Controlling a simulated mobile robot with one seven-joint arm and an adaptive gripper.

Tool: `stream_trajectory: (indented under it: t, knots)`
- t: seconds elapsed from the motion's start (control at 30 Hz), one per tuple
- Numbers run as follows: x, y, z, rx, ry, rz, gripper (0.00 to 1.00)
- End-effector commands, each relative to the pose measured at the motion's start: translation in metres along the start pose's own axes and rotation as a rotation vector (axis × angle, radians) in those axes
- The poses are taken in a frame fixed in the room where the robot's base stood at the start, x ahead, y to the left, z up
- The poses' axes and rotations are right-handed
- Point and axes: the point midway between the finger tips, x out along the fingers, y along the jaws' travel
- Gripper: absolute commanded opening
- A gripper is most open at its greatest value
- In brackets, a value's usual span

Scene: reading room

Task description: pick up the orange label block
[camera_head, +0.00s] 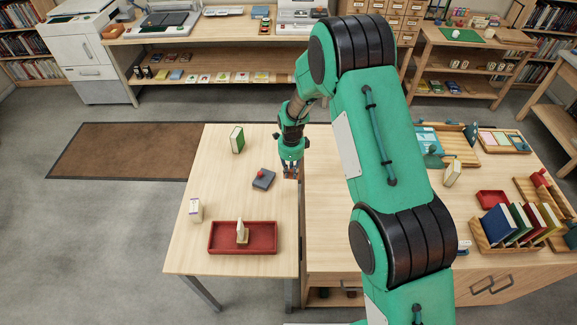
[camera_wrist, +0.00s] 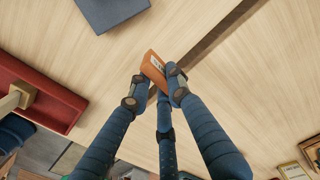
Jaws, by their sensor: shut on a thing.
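The orange label block (camera_wrist: 154,66) is a small orange block with a white label bearing dark marks. In the wrist view it sits between the tips of my gripper (camera_wrist: 156,88), which is shut on it. Its lower part is hidden by the fingers. In the head view my gripper (camera_head: 290,171) is at the right edge of the left table (camera_head: 215,160), by the seam with the other table, and only a trace of orange shows there. I cannot tell whether the block touches the table.
A red tray (camera_head: 243,237) holding a cream upright piece is at the front. A green book (camera_head: 237,140) and a white block (camera_head: 196,210) stand on the left table. Its middle is mostly clear.

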Motion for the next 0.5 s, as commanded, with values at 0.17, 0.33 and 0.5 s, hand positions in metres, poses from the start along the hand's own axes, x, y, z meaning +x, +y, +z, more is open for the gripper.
stream_trajectory:
  t: [0.17, 0.33, 0.5]
  knots:
    - [-0.001, 0.012, -0.004, 0.000, 0.000, 0.000, 0.00]
    - [-0.002, 0.015, -0.006, 0.000, 0.000, -0.001, 0.00]
    - [-0.002, 0.016, -0.006, 0.000, 0.000, 0.000, 0.00]
